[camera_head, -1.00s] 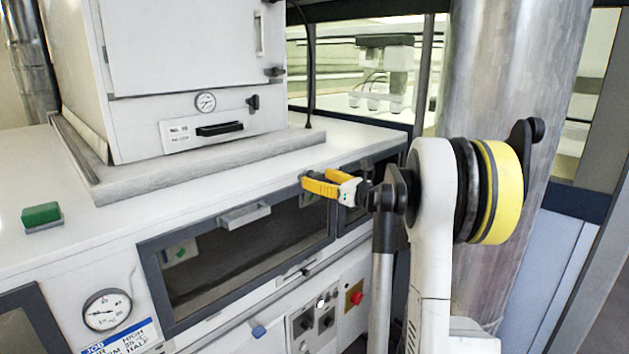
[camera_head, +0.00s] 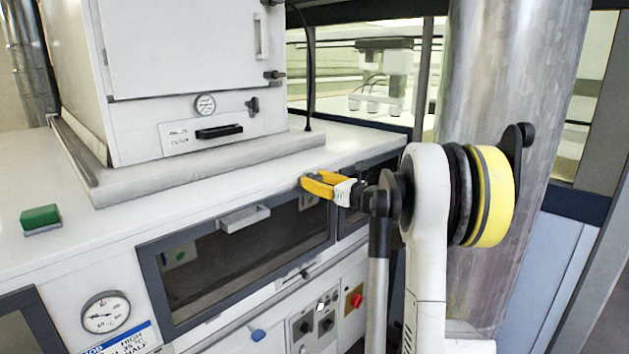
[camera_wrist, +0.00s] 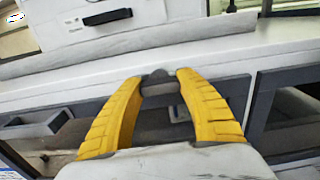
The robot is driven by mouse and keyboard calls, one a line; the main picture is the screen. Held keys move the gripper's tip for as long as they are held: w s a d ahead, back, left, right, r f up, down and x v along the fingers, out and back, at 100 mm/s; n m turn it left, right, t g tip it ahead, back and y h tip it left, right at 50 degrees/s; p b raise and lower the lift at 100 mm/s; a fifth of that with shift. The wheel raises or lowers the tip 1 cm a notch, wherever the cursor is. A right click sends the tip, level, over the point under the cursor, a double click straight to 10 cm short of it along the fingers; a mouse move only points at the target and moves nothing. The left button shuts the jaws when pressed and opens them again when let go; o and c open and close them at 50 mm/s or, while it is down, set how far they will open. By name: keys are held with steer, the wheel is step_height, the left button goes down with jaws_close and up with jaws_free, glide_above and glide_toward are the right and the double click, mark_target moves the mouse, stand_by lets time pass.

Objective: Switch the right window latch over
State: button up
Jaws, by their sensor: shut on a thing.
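The wide dark-framed window (camera_head: 150,272) is in the white machine front, with a pale pull handle (camera_head: 243,218) on its top rail. The handle also shows at the left of the wrist view (camera_wrist: 35,125). My gripper (camera_head: 307,182) is at the window's upper right corner. In the wrist view, the yellow fingers of my gripper (camera_wrist: 161,80) are shut on a small dark grey latch (camera_wrist: 158,78), gripped at the fingertips. A lighter grey block shows below it. In the head view the fingers hide the latch, and I cannot tell its exact angle.
A white cabinet (camera_head: 190,60) stands on the white worktop (camera_head: 150,225) behind the window. A green block (camera_head: 40,216) lies at the worktop's left. A thick metal column (camera_head: 500,90) rises behind my arm. A red knob (camera_head: 356,300) is on the lower panel.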

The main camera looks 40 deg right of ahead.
steer(key=shift+n, duration=0.4)
steer(key=n, duration=0.3)
steer(key=shift+n, duration=0.4)
steer(key=n, duration=0.4)
steer(key=shift+n+p, duration=0.3)
steer(key=shift+p, duration=0.05)
steer(key=n, duration=0.8)
steer(key=shift+n, duration=0.5)
steer(key=o, duration=1.2)
steer(key=shift+o, duration=0.2)
